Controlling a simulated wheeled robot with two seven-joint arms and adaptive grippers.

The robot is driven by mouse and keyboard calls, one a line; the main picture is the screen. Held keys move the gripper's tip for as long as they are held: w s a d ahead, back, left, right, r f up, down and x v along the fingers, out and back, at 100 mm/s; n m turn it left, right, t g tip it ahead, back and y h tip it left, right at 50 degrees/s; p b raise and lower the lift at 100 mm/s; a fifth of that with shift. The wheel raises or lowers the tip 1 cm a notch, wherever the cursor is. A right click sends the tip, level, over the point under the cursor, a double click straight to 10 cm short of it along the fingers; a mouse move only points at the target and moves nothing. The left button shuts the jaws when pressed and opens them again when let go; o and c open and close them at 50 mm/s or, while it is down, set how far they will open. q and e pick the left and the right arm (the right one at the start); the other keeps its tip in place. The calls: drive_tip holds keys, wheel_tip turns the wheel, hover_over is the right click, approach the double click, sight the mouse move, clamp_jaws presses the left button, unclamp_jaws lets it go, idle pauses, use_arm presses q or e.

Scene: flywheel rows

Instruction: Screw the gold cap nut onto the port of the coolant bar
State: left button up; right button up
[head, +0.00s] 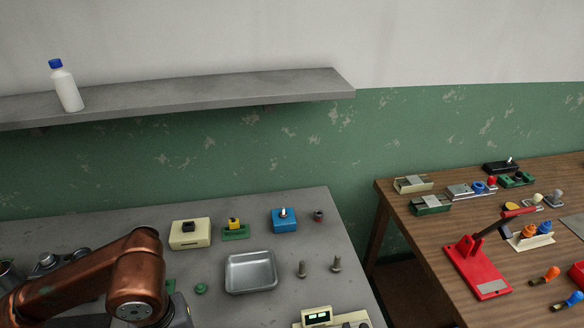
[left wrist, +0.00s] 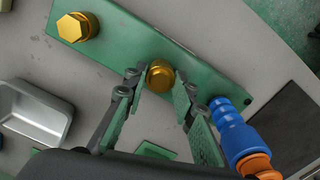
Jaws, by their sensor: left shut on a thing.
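The green coolant bar (left wrist: 120,58) runs diagonally across the left wrist view. A round gold piece (left wrist: 160,76), which looks like the gold cap nut, is between the fingertips of my left gripper (left wrist: 157,79), shut on it. It is over the bar; whether it touches the port or sits on it, I cannot tell. A gold hex-headed fitting (left wrist: 75,27) is at the bar's upper-left end. A blue and orange hose fitting (left wrist: 238,138) is at its right end. In the head view my copper left arm covers the lower left, and its fingertips are hidden. My right gripper is not in view.
A metal tray (head: 250,257) lies on the grey table, with two bolts (head: 336,265) to its right. A cream box (head: 190,241), a yellow switch on a green base (head: 235,231) and a blue box (head: 284,220) stand behind. A wooden table (head: 400,222) is at right.

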use_arm(q)
drive_tip(key=shift+m+b, duration=0.8)
drive_tip(key=shift+m, duration=0.4)
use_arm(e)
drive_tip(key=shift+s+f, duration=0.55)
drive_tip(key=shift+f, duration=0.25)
use_arm(q)
drive_tip(key=o, duration=0.7)
drive_tip(key=shift+o, duration=0.2)
drive_tip(key=shift+r, duration=0.15)
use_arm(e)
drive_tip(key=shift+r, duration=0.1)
use_arm(q)
drive_tip(key=shift+r+p, duration=0.65)
drive_tip(key=shift+r, duration=0.75)
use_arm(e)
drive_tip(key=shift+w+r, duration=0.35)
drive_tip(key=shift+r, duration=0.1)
use_arm(q)
drive_tip(key=shift+o, duration=0.3)
